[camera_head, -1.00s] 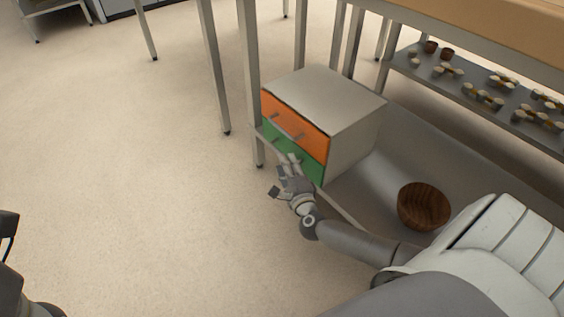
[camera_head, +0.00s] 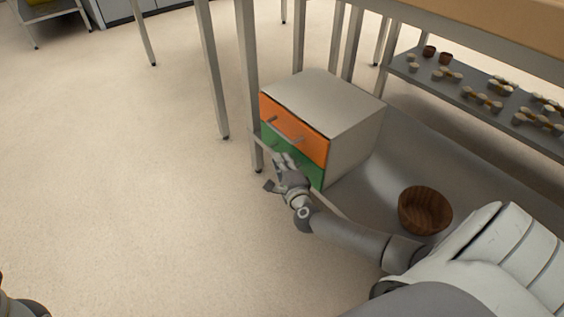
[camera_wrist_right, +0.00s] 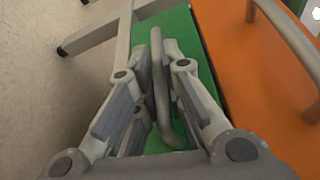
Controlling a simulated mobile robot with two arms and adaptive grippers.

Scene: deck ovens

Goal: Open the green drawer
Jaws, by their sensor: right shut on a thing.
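A grey cabinet (camera_head: 355,130) on the lower shelf has an orange drawer (camera_head: 310,145) above a green drawer (camera_head: 313,172). The green front looks flush with the cabinet. In the right wrist view the green drawer (camera_wrist_right: 188,35) fills the middle, with its grey bar handle (camera_wrist_right: 162,85) between the fingers. My right gripper (camera_head: 279,172) is at the green front, partly covering it. In the wrist view the right gripper (camera_wrist_right: 164,65) is shut on that handle. My left gripper is not in view.
The orange drawer's handle (camera_wrist_right: 285,40) is close beside the right gripper in the wrist view. A table leg (camera_head: 248,90) stands just left of the cabinet. A wooden bowl (camera_head: 425,210) sits on the shelf to the right. The floor at left is clear.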

